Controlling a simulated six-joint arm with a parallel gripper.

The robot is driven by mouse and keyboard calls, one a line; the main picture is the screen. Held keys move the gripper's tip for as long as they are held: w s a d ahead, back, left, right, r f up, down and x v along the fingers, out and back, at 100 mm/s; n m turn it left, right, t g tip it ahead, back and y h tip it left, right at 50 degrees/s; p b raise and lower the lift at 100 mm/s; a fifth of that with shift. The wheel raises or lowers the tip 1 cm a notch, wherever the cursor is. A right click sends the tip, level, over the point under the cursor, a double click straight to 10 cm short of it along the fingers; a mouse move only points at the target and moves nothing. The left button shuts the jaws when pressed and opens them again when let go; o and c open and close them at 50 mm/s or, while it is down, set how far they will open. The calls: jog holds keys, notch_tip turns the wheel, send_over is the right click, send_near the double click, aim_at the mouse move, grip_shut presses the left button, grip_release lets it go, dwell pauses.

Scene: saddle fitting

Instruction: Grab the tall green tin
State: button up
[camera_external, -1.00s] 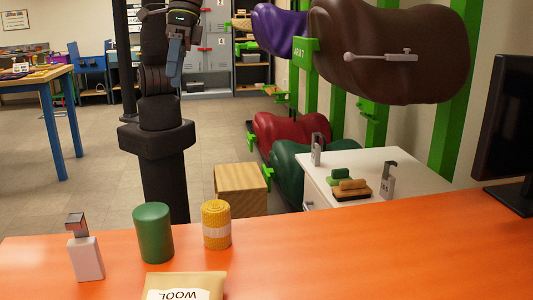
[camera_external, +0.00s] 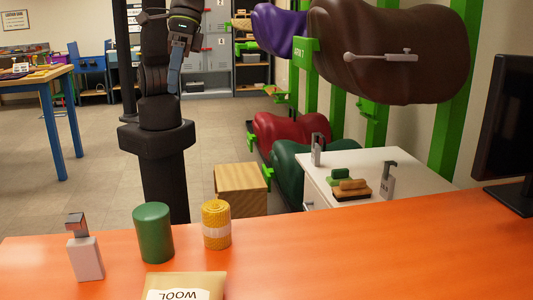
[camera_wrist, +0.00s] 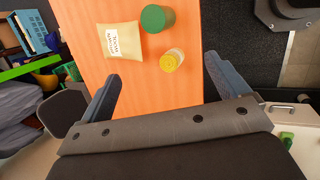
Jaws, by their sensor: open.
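The tall green tin (camera_external: 153,234) stands upright on the orange table, left of a yellow roll. It also shows in the wrist view (camera_wrist: 155,18), seen from above near the top, beyond my jaws. My gripper (camera_external: 175,82) hangs high behind the table in the external view, well above and away from the tin. In the wrist view my gripper (camera_wrist: 162,78) has its two fingers spread wide with nothing held between them. The yellow roll appears ahead of the fingers, nearer than the tin.
The yellow roll (camera_external: 217,226) stands just right of the tin. A pump bottle (camera_external: 86,257) stands to its left, and a wool packet (camera_external: 185,286) lies in front. The orange table (camera_external: 380,255) is clear on its right side. A monitor (camera_external: 505,130) stands at far right.

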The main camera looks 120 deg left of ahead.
aim_at(154, 208)
jog(key=w+d+f+n, duration=0.1)
jog(key=d+f+n, duration=0.2)
jog(key=f, duration=0.4)
jog(key=w+d+f+n+h, duration=0.1)
jog(key=d+f+n, duration=0.1)
jog(key=d+f, duration=0.2)
jog(key=w+d+f+n+g+h, duration=0.1)
jog(key=d+f+n, duration=0.2)
jog(key=f, duration=0.8)
jog(key=shift+w+d+n, duration=0.2)
jog(key=shift+w+n, duration=0.05)
jog(key=shift+n, duration=0.05)
jog(key=shift+x, duration=3)
jog(key=c, duration=1.3)
